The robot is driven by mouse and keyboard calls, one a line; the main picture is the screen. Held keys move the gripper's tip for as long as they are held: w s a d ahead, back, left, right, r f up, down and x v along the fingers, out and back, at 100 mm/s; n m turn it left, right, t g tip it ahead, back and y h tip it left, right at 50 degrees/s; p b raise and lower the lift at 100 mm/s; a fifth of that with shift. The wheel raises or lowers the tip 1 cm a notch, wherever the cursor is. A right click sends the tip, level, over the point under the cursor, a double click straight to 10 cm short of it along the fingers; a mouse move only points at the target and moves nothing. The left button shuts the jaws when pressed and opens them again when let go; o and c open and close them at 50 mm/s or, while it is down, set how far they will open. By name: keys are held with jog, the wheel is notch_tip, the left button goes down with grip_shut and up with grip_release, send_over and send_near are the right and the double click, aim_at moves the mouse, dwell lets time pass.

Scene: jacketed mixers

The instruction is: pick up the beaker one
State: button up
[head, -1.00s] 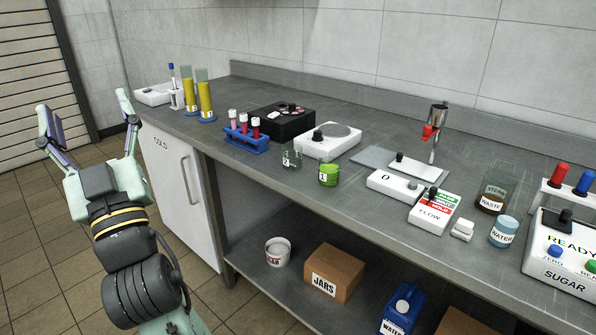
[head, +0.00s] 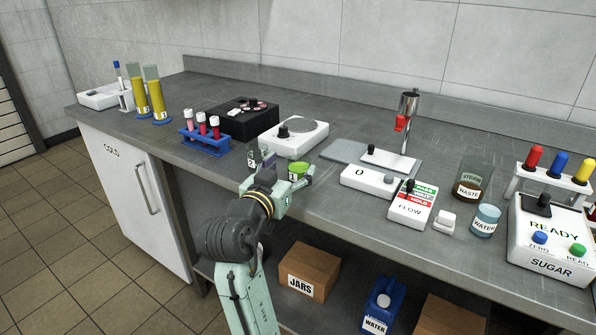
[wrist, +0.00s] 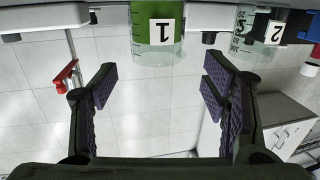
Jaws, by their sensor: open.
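Beaker one (head: 299,170), a small glass with green contents and a label "1", stands upright near the bench's front edge. In the wrist view, where the bench is at the top, beaker one (wrist: 158,35) shows at the upper middle, between the lines of the fingers but beyond their tips. My gripper (head: 284,178) is at the bench's front edge, low and close in front of the beaker, partly covering it in the head view. In the wrist view my gripper (wrist: 160,82) has its two fingers wide apart with nothing between them.
Clear beaker two (head: 254,158) stands close to the left of beaker one. The blue tube rack (head: 205,143) is farther left. Behind are a white stirrer plate (head: 293,138) and a black box (head: 240,121); a white scale (head: 372,180) is to the right. JARS box (head: 309,272) is below.

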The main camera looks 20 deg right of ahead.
aim_at(300, 160)
jog(key=x, duration=0.2)
jog(key=p+x, duration=0.1)
jog(key=x, duration=0.2)
jog(key=shift+d+f+p, duration=0.2)
jog(key=shift+f+p, duration=0.05)
jog(key=shift+p, duration=0.05)
jog(key=c, duration=1.3)
jog(key=shift+c, duration=0.4)
jog(key=shift+r, duration=0.15)
